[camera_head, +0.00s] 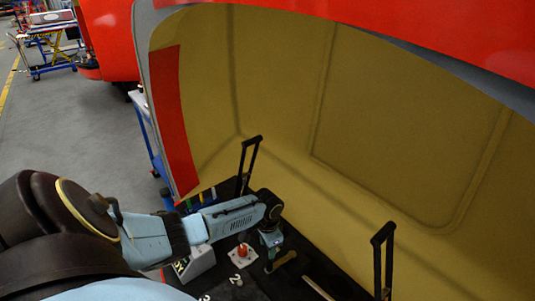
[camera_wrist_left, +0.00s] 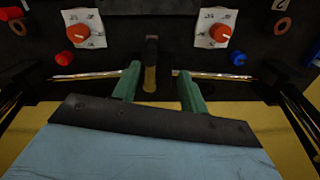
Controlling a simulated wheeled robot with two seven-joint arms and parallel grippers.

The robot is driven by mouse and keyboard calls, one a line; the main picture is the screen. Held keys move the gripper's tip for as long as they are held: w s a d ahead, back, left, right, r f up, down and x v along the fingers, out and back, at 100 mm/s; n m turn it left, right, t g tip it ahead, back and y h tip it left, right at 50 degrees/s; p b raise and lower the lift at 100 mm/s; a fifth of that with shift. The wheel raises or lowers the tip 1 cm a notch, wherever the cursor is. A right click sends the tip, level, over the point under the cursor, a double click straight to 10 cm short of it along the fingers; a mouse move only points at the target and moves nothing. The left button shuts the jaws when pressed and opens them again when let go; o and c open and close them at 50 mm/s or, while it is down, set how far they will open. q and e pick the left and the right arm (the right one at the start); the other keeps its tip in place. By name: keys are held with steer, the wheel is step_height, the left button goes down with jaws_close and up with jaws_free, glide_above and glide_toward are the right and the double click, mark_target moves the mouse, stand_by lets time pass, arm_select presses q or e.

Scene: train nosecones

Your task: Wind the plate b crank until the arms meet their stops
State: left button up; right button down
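My left gripper (camera_head: 270,243) reaches down to the dark panel inside the nosecone. In the left wrist view its two green fingers (camera_wrist_left: 158,76) are apart. A handle with a black top and a tan lower part (camera_wrist_left: 150,72) stands between them, with a gap on each side. It may be the crank; I see no plate b label. In the head view a tan bar (camera_head: 283,261) lies beside the gripper. Two black upright arms (camera_head: 248,163) and (camera_head: 383,258) rise from the panel. My right gripper is not in view.
A red knob on a white plate (camera_head: 242,252) sits left of the gripper. The wrist view shows two red dials (camera_wrist_left: 84,31) and (camera_wrist_left: 221,33), a red knob (camera_wrist_left: 64,58), a blue knob (camera_wrist_left: 238,58) and a metal rod (camera_wrist_left: 88,76). The yellow nosecone wall (camera_head: 290,110) curves behind.

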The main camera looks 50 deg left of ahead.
arm_select(q)
step_height(320, 180, up, 7)
steer(key=shift+f+p, duration=0.15)
steer(key=shift+p, duration=0.2)
steer(key=shift+s+d, duration=0.1)
steer(key=shift+s, duration=0.05)
stand_by(0.3)
